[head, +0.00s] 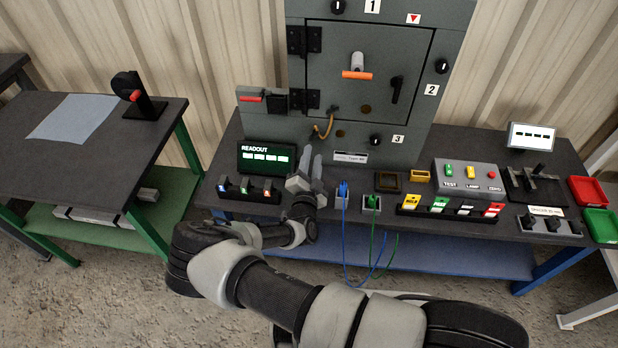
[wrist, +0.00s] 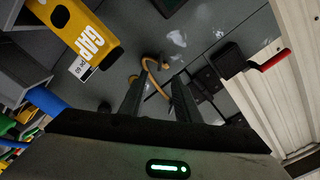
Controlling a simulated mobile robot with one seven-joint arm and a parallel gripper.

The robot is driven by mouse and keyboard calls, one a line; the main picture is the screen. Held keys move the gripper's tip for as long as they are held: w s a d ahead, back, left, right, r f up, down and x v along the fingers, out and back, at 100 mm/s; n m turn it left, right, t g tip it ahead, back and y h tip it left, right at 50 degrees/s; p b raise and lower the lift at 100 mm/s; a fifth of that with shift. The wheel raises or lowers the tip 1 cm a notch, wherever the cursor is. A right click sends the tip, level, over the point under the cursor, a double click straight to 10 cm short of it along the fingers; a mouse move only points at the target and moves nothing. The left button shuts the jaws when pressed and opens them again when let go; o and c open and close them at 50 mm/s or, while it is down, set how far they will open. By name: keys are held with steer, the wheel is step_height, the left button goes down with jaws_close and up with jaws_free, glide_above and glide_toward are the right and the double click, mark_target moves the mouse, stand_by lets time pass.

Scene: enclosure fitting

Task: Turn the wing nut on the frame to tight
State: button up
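The grey enclosure (head: 300,128) stands at the back of the bench with its door shut. I cannot make out wings on any part. A small brass-coloured round part (head: 340,132) sits on the lower frame, right of a tan looped cable (head: 326,131). Another brass-coloured round part (head: 367,107) is on the door's lower edge. My gripper (head: 312,160) is in front of the lower left frame, fingers pointing up towards the panel.
A readout box (head: 266,158) and a row of switches (head: 249,190) are left of my gripper. Blue (head: 342,194) and green (head: 371,203) plugs with cables are to its right.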

steer(key=s, duration=0.9)
steer(key=shift+a, duration=0.15)
steer(key=shift+o, duration=0.4)
